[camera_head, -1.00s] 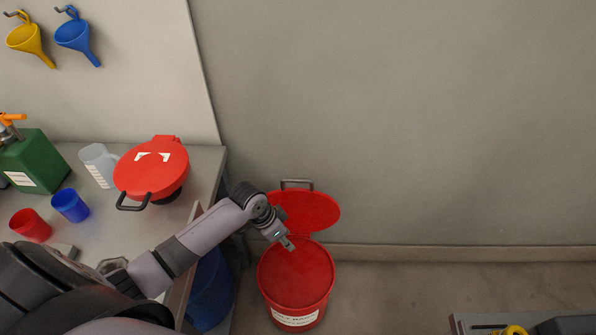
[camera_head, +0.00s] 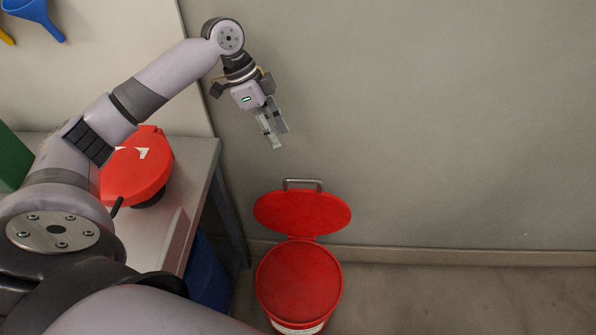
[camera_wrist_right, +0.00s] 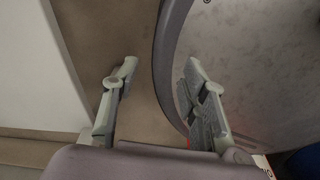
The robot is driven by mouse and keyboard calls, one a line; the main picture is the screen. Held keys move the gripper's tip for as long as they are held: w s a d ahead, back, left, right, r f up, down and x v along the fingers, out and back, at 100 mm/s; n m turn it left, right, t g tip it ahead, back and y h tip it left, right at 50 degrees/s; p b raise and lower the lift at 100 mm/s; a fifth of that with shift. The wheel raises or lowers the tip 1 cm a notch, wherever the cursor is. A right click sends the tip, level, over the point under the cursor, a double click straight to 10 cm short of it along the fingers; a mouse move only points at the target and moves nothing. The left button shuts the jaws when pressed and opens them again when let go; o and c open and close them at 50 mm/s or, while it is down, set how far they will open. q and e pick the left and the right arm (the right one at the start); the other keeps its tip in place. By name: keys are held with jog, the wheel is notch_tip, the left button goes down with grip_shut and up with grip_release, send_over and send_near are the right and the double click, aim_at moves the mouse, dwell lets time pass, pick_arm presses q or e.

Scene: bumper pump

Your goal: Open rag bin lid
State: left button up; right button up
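The red rag bin (camera_head: 298,285) stands on the floor beside the bench in the head view. Its red lid (camera_head: 302,213) is raised and tilts back toward the wall, with a grey handle (camera_head: 302,182) at its top edge. My left gripper (camera_head: 273,130) is up in the air above and a little left of the lid, apart from it. Its fingers hold nothing, and a narrow gap shows between them. My right gripper (camera_wrist_right: 157,85) shows in the right wrist view with its fingers spread wide and nothing between them.
A bench (camera_head: 196,170) stands at the left, bearing a second red lidded container (camera_head: 140,175). A blue bin (camera_head: 208,280) is under it. The wall is close behind the rag bin. The floor to the right is clear. A large grey round surface (camera_wrist_right: 260,70) lies beside my right gripper.

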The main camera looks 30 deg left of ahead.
aim_at(300, 179)
pick_arm(q)
jog(key=x, duration=1.3)
jog(key=shift+d+f, duration=0.15)
jog(key=shift+f, duration=0.25)
grip_shut()
